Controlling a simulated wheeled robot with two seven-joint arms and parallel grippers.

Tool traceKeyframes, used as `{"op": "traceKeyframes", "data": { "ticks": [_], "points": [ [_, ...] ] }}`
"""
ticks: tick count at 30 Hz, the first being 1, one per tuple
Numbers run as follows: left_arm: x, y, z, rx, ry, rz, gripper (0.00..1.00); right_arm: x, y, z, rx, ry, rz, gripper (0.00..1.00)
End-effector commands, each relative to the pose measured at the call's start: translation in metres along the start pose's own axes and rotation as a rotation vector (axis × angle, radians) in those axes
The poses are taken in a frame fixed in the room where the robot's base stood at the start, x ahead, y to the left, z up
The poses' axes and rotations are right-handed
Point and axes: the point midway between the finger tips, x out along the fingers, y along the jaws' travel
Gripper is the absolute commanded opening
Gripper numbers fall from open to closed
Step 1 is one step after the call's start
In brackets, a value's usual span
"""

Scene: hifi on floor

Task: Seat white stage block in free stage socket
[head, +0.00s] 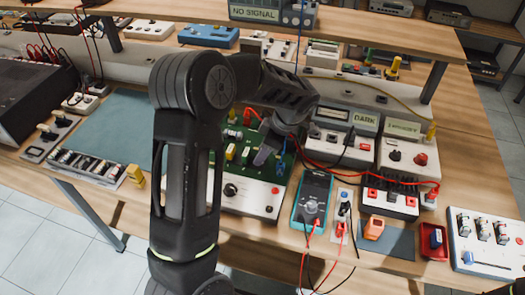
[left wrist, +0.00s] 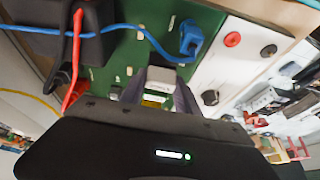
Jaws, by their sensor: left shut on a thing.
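My left gripper (head: 262,156) reaches down over the green board (head: 238,172) at the middle of the bench. In the left wrist view its two fingers (left wrist: 160,88) are closed on a small white block (left wrist: 161,76), which I take as the white stage block. It is at or just above the board's surface; I cannot tell if it touches. A yellow part (left wrist: 152,103) shows just below the block in that view. In the head view the arm and fingers hide the block, and I cannot make out the free socket. My right gripper is not in view.
A blue plug (left wrist: 191,38) with a blue cable stands on the board near the fingers. A red cable (left wrist: 76,50) crosses beside it. A blue-green multimeter (head: 312,197) stands right of the board. A grey-green mat (head: 120,125) at left is clear.

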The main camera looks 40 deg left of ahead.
Motion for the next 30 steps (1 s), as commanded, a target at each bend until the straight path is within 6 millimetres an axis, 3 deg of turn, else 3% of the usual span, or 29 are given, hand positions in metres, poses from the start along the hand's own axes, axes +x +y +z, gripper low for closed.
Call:
{"op": "traceKeyframes", "data": {
  "ticks": [30],
  "points": [
    [-0.0005,0.0002,0.0003,0.000,0.000,0.001,0.00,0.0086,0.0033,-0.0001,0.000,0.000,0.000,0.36]
  ]
}}
